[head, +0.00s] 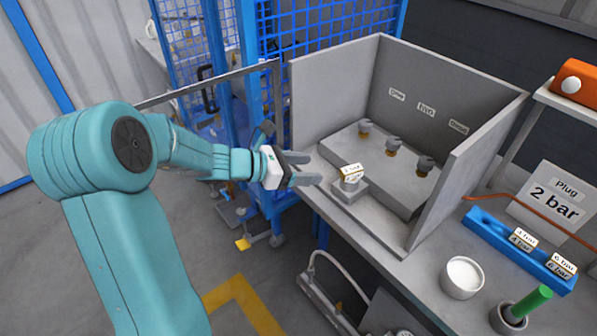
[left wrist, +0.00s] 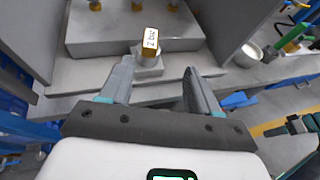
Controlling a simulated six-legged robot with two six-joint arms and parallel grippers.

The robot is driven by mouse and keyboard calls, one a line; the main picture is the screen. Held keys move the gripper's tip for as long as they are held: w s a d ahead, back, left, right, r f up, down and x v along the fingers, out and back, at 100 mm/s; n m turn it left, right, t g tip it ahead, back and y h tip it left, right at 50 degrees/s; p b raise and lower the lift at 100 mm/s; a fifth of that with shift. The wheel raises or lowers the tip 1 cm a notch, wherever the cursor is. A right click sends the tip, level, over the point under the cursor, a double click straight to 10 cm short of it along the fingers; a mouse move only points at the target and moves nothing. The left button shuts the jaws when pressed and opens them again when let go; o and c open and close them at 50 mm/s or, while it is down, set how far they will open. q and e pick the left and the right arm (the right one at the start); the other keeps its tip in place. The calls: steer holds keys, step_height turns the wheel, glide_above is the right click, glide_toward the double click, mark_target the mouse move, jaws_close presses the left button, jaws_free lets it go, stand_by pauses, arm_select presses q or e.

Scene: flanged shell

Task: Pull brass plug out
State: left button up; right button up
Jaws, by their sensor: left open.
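The plug with a white "2 bar" label and brass-coloured edges (head: 351,173) sits upright in a small grey block (head: 349,190) at the front of the grey flanged shell. It also shows in the left wrist view (left wrist: 151,40), just beyond the fingertips and between their lines. My left gripper (head: 311,168) is open and empty, to the left of the plug and apart from it. Its two fingers also show in the left wrist view (left wrist: 160,75). My right gripper is not in the head view; a dark and teal part at the wrist view's right edge is unclear.
Grey walls (head: 334,95) stand around the shell's back and sides. Several grey-topped brass fittings (head: 394,145) stand on the step behind. At right are a blue rack (head: 490,226) with labelled plugs, a white cup (head: 462,278) and a green-handled tool (head: 530,302).

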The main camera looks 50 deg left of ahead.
mark_target(350, 169)
arm_select(q)
steer(key=shift+y, duration=0.3)
steer(key=x, duration=1)
steer(key=a+p+x, duration=0.1)
steer(key=x, duration=0.4)
steer(key=shift+w+f, duration=0.3)
steer(key=shift+f, duration=0.15)
steer(key=c, duration=1.1)
steer(key=shift+r+p, duration=2.1)
steer(key=shift+r, duration=0.95)
steer(key=shift+f, duration=0.1)
